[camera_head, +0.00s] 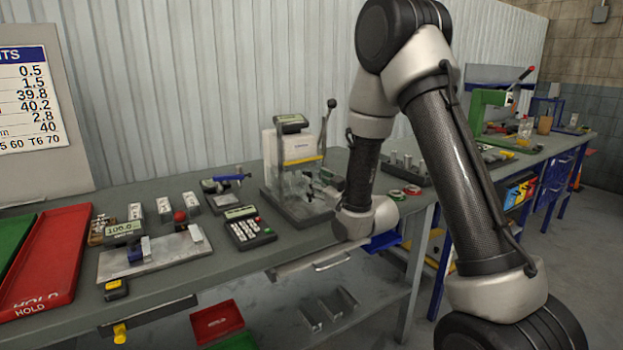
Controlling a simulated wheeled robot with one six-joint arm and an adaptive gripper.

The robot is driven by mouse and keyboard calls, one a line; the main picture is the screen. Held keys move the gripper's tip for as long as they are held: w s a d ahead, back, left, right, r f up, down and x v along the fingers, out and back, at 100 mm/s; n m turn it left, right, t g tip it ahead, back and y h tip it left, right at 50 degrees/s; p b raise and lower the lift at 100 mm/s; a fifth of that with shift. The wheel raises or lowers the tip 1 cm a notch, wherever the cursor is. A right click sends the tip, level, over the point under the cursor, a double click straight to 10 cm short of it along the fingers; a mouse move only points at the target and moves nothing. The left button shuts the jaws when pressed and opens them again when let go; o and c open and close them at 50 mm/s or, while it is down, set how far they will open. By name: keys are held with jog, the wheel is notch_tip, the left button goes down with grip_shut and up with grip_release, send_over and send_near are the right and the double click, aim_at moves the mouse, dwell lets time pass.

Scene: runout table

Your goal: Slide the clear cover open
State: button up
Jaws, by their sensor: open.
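The clear cover (293,184) is a see-through guard low on the front of a white bench press-like machine (272,147), below a yellow strip. The machine has a small display on top and a black-knobbed lever at its right. My gripper (322,187) is at the right side of the cover, its dark fingers small in view and partly hidden by my wrist. The fingers look open and seem to hold nothing. I cannot tell whether they touch the cover. How far the cover is open is hard to tell.
A keypad box (246,228) and a flat metal plate with a gauge (152,257) lie left of the machine. A red tray (47,258) stands at the far left. Small red and green rings (402,192) lie right of my wrist. Bare bench shows in front of the machine.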

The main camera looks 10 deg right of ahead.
aim_at(310, 176)
jog(key=x, duration=0.5)
jog(key=shift+w, duration=0.15)
jog(key=shift+c, duration=0.2)
grip_shut()
